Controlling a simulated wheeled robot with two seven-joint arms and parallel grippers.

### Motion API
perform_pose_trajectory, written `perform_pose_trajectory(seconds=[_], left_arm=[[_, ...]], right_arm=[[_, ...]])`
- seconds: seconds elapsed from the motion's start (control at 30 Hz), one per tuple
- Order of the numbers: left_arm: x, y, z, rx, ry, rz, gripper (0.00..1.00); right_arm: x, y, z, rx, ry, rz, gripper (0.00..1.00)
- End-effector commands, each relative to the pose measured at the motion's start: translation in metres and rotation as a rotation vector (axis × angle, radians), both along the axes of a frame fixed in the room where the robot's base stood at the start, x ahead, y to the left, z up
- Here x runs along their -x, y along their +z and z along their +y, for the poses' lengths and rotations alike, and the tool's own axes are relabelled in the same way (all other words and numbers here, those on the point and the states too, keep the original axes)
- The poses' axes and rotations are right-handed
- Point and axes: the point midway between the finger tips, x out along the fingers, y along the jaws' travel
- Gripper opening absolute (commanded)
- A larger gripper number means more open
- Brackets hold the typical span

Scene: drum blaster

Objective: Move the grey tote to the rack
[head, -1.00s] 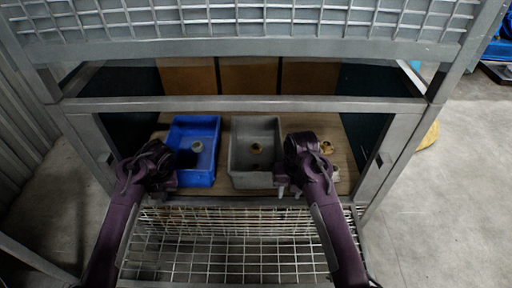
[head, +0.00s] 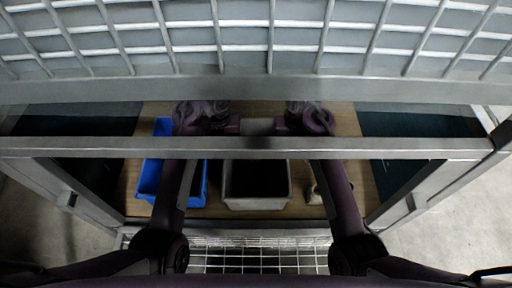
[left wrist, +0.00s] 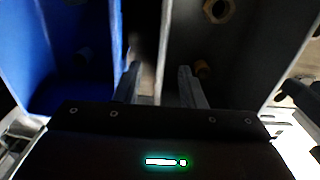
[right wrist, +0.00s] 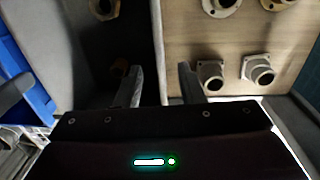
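The grey tote (head: 257,203) sits on the wooden shelf, partly hidden in the head view by a crossbar. Both arms reach in under the upper crossbar to its sides. My left gripper (left wrist: 160,88) is open, its fingers on either side of the tote's left wall (left wrist: 162,45). My right gripper (right wrist: 161,88) is open too, straddling the right wall (right wrist: 157,40). Whether either finger touches a wall cannot be told. Brass-coloured fittings (right wrist: 103,8) lie inside the grey tote. The rack cannot be identified for certain.
A blue tote (head: 150,182) stands close at the left, with a narrow gap to the grey one. Several flanged fittings (right wrist: 258,70) lie on the shelf (right wrist: 220,45) at the right. Crossbars (head: 256,147) and a wire-mesh panel (head: 260,260) lie close around the arms.

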Motion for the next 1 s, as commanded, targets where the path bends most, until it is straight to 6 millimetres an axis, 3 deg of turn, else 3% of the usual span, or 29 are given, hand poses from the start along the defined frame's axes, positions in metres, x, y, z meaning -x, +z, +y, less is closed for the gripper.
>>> perform_pose_trajectory(seconds=[0.43,0.8,1.0], left_arm=[[0.001,-0.005,-0.002,0.003,-0.001,0.001,0.36],[0.001,-0.058,-0.001,0.001,-0.003,0.003,0.36],[0.001,-0.075,-0.002,0.003,-0.001,0.001,0.36]], right_arm=[[0.001,-0.006,0.0,0.0,0.0,0.003,0.35],[0.001,-0.058,0.003,0.001,0.0,0.004,0.35],[0.001,-0.075,0.004,0.0,0.0,0.002,0.35]])
